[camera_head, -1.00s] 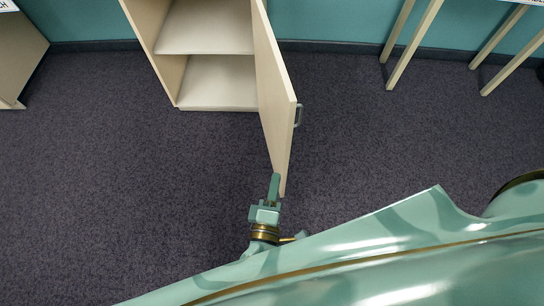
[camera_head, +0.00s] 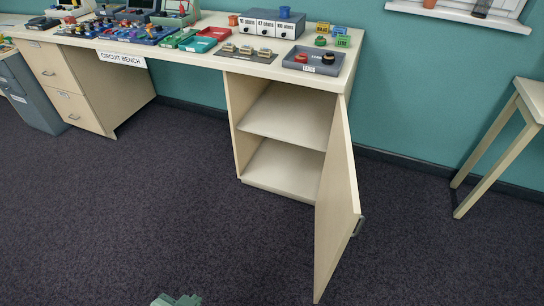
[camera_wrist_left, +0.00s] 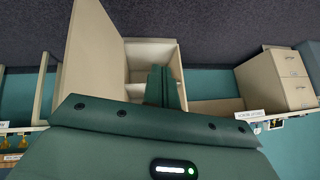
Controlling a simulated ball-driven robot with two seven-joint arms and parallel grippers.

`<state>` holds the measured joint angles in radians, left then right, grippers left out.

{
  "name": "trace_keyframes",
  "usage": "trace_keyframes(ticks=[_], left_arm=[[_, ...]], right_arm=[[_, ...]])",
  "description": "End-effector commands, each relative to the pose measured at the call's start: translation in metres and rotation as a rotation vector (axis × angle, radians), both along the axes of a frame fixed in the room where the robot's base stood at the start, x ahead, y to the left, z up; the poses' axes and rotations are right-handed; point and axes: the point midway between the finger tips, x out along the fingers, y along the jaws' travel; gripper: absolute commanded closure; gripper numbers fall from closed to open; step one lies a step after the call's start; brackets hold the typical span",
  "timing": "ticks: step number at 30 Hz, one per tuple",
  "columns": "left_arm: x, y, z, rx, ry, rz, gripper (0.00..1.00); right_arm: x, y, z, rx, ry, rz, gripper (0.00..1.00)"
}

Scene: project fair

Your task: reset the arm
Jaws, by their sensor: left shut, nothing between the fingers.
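The tip of my left gripper (camera_head: 177,299) shows at the bottom edge of the head view, over the dark carpet and to the left of the open cabinet door (camera_head: 338,200). The rest of that arm is out of the picture. In the left wrist view its two green fingers (camera_wrist_left: 161,86) are together with nothing between them. They point toward the open cabinet, which appears upside down behind them. The fingers look clear of the door. My right gripper is in neither view.
The circuit bench (camera_head: 185,58) runs along the teal wall with trays and parts on top. The cabinet shelf (camera_head: 290,116) beneath is empty. A drawer unit (camera_head: 75,90) stands left, a wooden-legged table (camera_head: 500,150) right. The carpet (camera_head: 150,200) in front is clear.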

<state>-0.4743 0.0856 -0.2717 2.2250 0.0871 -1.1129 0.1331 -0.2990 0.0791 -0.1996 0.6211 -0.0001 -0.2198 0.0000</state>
Motion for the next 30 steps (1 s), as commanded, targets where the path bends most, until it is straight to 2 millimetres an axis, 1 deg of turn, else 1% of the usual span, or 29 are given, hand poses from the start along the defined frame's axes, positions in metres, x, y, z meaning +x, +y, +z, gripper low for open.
trace_keyframes(ticks=[1,3,6,12,13,15,17,23,24,26,29,30], left_arm=[[-0.005,0.018,0.006,0.074,0.018,-0.004,1.0],[-0.013,0.043,0.014,0.178,0.048,-0.01,1.0],[-0.024,0.074,0.027,0.31,0.094,-0.013,1.0],[-0.048,0.128,0.057,0.536,0.186,-0.009,1.0],[-0.05,0.13,0.053,0.545,0.2,-0.014,1.0],[-0.049,0.123,0.027,0.512,0.218,-0.028,1.0],[-0.05,0.118,0.008,0.49,0.233,-0.036,1.0],[-0.06,0.103,-0.059,0.406,0.29,-0.059,1.0],[-0.065,0.1,-0.074,0.387,0.304,-0.062,1.0],[-0.073,0.095,-0.097,0.357,0.327,-0.065,1.0],[-0.094,0.087,-0.141,0.296,0.373,-0.063,1.0],[-0.105,0.084,-0.161,0.269,0.395,-0.059,1.0]], right_arm=[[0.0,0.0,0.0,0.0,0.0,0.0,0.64],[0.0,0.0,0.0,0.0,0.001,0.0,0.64],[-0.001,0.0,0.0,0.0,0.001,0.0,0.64],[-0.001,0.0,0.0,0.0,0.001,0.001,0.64],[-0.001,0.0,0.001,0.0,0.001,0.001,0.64],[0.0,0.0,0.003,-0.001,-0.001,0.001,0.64],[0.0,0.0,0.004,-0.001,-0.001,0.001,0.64],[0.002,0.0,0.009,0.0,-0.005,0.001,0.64],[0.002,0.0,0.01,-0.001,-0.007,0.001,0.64],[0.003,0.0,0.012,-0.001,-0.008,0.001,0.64],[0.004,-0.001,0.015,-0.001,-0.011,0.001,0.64],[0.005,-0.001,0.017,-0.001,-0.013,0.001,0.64]])
